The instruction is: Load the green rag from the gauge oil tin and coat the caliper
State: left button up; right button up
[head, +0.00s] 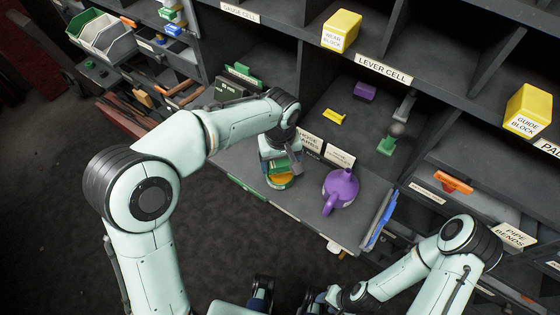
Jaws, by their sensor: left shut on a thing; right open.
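My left gripper (281,160) is shut over the worktop, pointing down. A small green piece, perhaps the rag, shows at its fingers, but the fingers hide most of it. Directly below is a round, low tin (280,182) with green and yellow colours. I cannot tell whether the held thing touches it. Two small white cards stand just right of the tin; their print is hard to read. I cannot pick out the caliper with certainty; a grey metal piece (404,106) lies further back. My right gripper (320,298) is open at the bottom, partly cut off.
A purple spouted can (341,187) stands right of the tin, near a blue upright panel (381,219). A yellow piece (334,116), a purple block (365,91) and a green block (387,146) lie behind. Dark shelf dividers surround the bay. Bare worktop shows between these pieces.

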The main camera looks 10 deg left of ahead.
aim_at(280, 161)
pick_arm(q)
jog(key=shift+r+p, duration=1.8)
jog(key=shift+r, duration=1)
pick_arm(e)
jog(key=r, duration=0.1)
jog(key=w+r, duration=0.1)
jog(key=r, duration=0.2)
jog(key=shift+w+r, duration=0.15)
jog(key=shift+w, duration=0.25)
pick_arm(q)
jog(key=shift+f, duration=0.1)
